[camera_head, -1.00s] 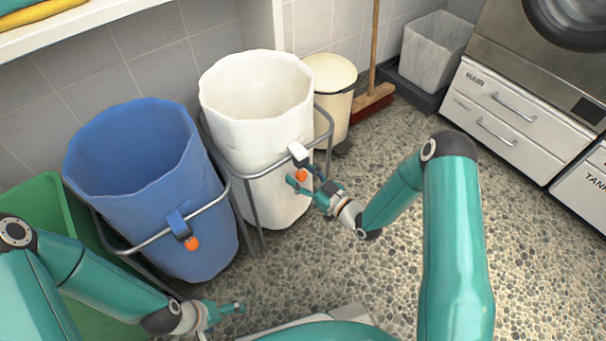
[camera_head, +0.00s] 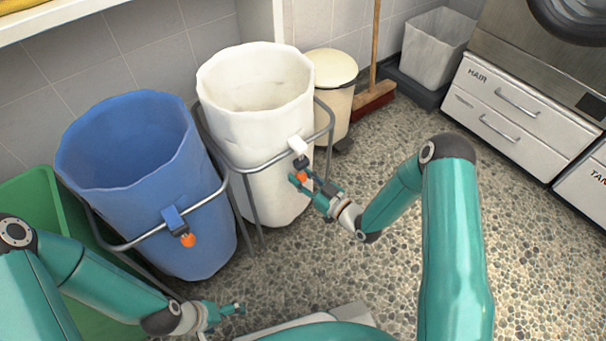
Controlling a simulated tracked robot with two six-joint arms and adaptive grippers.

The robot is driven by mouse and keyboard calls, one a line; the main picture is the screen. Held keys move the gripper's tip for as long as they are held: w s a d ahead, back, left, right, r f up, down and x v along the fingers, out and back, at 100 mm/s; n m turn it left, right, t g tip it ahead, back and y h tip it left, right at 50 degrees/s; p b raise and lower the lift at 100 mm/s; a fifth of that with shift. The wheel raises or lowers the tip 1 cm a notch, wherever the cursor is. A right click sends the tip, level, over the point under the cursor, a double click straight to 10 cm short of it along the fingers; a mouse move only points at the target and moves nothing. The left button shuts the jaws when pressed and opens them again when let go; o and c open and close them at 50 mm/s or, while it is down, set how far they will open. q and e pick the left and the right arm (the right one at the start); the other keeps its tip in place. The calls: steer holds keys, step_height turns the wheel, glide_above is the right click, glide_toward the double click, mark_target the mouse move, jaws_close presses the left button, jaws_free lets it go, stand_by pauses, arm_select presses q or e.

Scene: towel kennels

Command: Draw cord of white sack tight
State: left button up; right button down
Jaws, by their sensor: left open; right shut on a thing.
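The white sack (camera_head: 262,137) hangs open-mouthed in a grey metal frame at the middle of the view. A white tab (camera_head: 298,145) with a dark lock sits at its front by the frame's rail. Below it hangs an orange cord ball (camera_head: 302,177). My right gripper (camera_head: 307,184) is shut on the orange ball, in front of the white sack. My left gripper (camera_head: 239,308) is open and empty, low over the floor at the bottom of the view.
A blue sack (camera_head: 137,170) with its own orange ball (camera_head: 188,240) stands to the left. A green bin (camera_head: 36,201) is at the far left. A cream lidded bin (camera_head: 331,72) and a broom (camera_head: 374,98) stand behind. The floor (camera_head: 530,240) at right is clear.

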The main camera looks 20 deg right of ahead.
arm_select(q)
step_height(320, 180, down, 5)
steer(key=b, duration=0.3)
steer(key=shift+b, duration=0.3)
arm_select(e)
step_height(320, 180, down, 6)
steer(key=shift+d+f, duration=0.15)
steer(key=shift+f, duration=0.05)
steer(key=c, duration=0.8)
jaws_free()
steer(key=shift+s, duration=0.1)
arm_select(q)
steer(key=shift+s, duration=0.1)
arm_select(e)
steer(key=v, duration=1.1)
steer(key=shift+s+d, duration=0.15)
steer(key=shift+s, duration=0.2)
